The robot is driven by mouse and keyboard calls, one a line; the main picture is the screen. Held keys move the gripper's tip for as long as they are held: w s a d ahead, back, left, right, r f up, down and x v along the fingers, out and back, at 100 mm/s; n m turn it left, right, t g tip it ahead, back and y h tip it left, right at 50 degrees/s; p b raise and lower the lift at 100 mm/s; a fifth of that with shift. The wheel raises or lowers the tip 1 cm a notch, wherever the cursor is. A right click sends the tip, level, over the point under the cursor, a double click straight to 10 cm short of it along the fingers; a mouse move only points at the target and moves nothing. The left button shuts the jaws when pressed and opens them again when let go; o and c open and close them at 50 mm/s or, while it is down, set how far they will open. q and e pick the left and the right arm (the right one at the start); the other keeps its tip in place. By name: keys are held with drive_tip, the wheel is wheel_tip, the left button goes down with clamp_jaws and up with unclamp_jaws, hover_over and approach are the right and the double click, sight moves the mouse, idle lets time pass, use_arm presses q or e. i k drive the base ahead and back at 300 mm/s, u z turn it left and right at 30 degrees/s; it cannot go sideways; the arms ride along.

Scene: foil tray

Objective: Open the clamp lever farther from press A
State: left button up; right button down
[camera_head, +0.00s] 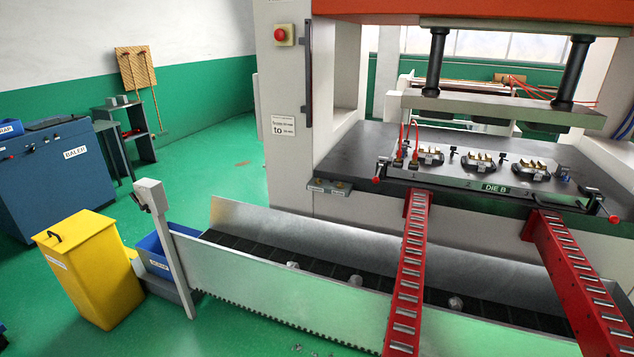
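A die plate labelled DIE B (494,188) lies on the dark press bed. A clamp lever with a red knob (377,180) is at its front left corner. A second clamp lever with a red knob (614,218) is at its front right corner. The levers are small here, and I cannot tell whether either is open or shut. No label reading press A is legible, so I cannot tell which lever is farther from it. Neither of my grippers is in view.
Two red roller rails (409,275) (583,275) extend forward from the bed, above a grey conveyor trough (280,291). Red hoses (409,133) rise from the plate's left end. A yellow bin (90,268) and a blue baler (50,175) stand left.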

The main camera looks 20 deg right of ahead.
sight(375, 180)
drive_tip(key=u, duration=0.5)
drive_tip(key=i, duration=1.95)
drive_tip(key=z, duration=1.1)
drive_tip(key=i, duration=0.75)
drive_tip(key=z, duration=0.7)
